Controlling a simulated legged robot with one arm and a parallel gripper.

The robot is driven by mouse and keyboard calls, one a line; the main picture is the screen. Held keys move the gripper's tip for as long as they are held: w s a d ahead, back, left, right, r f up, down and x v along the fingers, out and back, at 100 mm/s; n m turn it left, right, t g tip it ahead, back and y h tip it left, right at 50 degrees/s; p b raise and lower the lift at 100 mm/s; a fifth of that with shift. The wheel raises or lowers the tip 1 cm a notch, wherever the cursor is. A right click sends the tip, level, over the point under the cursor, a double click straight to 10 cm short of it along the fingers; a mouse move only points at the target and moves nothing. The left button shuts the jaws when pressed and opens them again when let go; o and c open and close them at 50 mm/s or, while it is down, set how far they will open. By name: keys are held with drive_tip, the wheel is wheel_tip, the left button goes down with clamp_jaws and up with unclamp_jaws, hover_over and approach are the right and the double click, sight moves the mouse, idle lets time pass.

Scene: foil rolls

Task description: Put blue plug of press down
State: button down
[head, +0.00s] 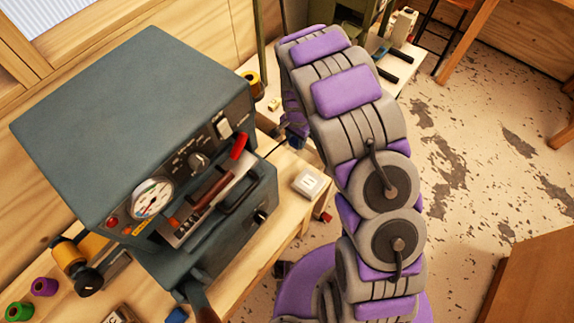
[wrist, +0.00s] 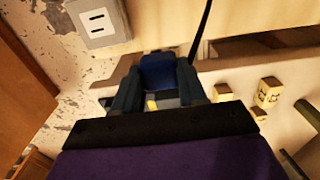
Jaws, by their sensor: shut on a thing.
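The blue plug (wrist: 160,72) is between the two dark fingers of my gripper (wrist: 158,64) in the wrist view. My gripper is shut on it. A dark cord (wrist: 203,28) runs up from near the plug. In the head view my gripper (head: 293,134) is past the right side of the press, partly hidden by my arm, and the plug cannot be made out there. The press (head: 130,110) is a big dark grey-green machine with a gauge and a red-tipped lever.
A white socket box (head: 312,183) sits on the wooden bench (head: 262,250) right of the press; a white box with two slots (wrist: 97,20) shows in the wrist view. Coloured rolls (head: 43,287) lie at lower left. Small light blocks (wrist: 268,92) appear at right in the wrist view.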

drive_tip(key=s+a, duration=0.2)
drive_tip(key=s, duration=0.2)
drive_tip(key=b, duration=0.1)
hover_over(288, 171)
drive_tip(key=f, duration=0.6)
drive_tip(key=shift+w+f, duration=0.2)
drive_tip(key=shift+f, duration=0.05)
drive_tip(key=shift+w+f, duration=0.1)
drive_tip(key=shift+f, duration=0.6)
drive_tip(key=shift+s+a+f+b, duration=0.1)
drive_tip(key=shift+f+b, duration=0.25)
drive_tip(key=shift+f, duration=0.6)
drive_tip(key=shift+s+a+f+b, duration=0.1)
drive_tip(key=shift+f+b, duration=0.2)
drive_tip(key=shift+f, duration=0.6)
drive_tip(key=shift+d+f, duration=0.1)
drive_tip(key=shift+f, duration=0.3)
drive_tip(key=c, duration=0.5)
unclamp_jaws()
drive_tip(key=shift+c, duration=0.2)
drive_tip(key=shift+r, duration=0.1)
